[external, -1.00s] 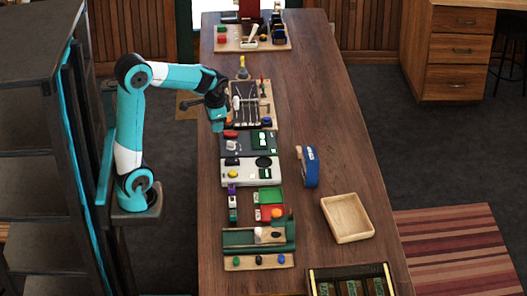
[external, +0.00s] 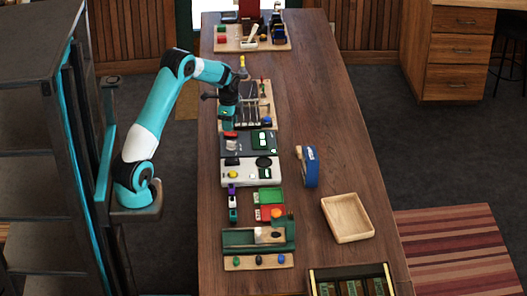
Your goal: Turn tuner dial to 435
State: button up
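A pale panel (external: 240,177) lies on the long wooden table, with a black round dial (external: 264,162), a yellow knob (external: 233,174) and a small green window (external: 265,173). Behind it is a dark grey panel (external: 236,145) with a green-and-white display (external: 263,141) and a red part (external: 230,134). Which of these is the tuner dial I cannot tell, and no numbers are readable. My gripper (external: 228,122) points down over the left side of the table, behind the dark panel and beside the tool tray. Its fingers are too small to tell open from shut.
A wooden tool tray (external: 268,89) is close to my gripper. A blue tape dispenser (external: 311,168) and an empty wooden tray (external: 347,218) stand to the right. Red and green trays (external: 270,195) lie nearer the camera. The table's right-centre is mostly clear.

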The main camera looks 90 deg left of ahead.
aim_at(231, 142)
notch_tip(231, 142, down, 8)
jog(key=shift+r+p, duration=0.1)
jog(key=shift+p, duration=0.7)
grip_shut()
